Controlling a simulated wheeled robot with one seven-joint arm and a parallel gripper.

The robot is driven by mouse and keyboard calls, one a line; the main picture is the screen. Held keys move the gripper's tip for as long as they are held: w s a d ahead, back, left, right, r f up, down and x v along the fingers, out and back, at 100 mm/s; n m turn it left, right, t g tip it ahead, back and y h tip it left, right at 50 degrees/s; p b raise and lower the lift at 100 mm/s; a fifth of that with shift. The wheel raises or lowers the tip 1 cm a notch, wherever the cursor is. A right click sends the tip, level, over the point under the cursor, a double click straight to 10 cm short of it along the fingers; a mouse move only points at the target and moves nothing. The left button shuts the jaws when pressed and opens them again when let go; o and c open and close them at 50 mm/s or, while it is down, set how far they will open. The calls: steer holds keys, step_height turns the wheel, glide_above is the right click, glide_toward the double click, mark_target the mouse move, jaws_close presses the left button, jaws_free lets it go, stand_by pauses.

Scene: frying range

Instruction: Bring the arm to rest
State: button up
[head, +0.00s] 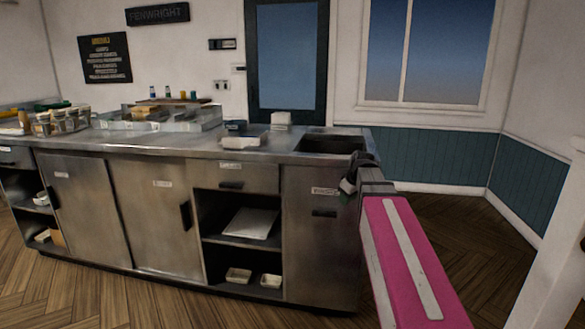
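My arm, pink with a pale stripe, reaches in from the lower right of the head view. Its dark end, my gripper (348,185), shows in front of the right end of the steel counter (200,148), just below the sink. The fingers are small and dark against the counter. I cannot tell whether they are open or shut, or whether they hold anything. I cannot tell whether the gripper touches the counter edge. My arm hides part of the counter's right end.
The sink basin (332,143) is at the counter's right end. A metal tray unit (158,125) and several jars (62,121) stand further left. Open shelves hold a white board (250,223) and small trays (238,275). The wooden floor (440,225) right of the counter is clear.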

steer(key=s+a+f+m+g+h, duration=0.1)
steer(key=s+f+m, duration=0.3)
steer(key=s+f, duration=0.5)
steer(key=s+f+m+g, duration=0.3)
steer(key=s+f, duration=0.7)
steer(key=f, duration=0.7)
steer(key=shift+a+m+h, duration=0.4)
steer(key=shift+m, duration=0.2)
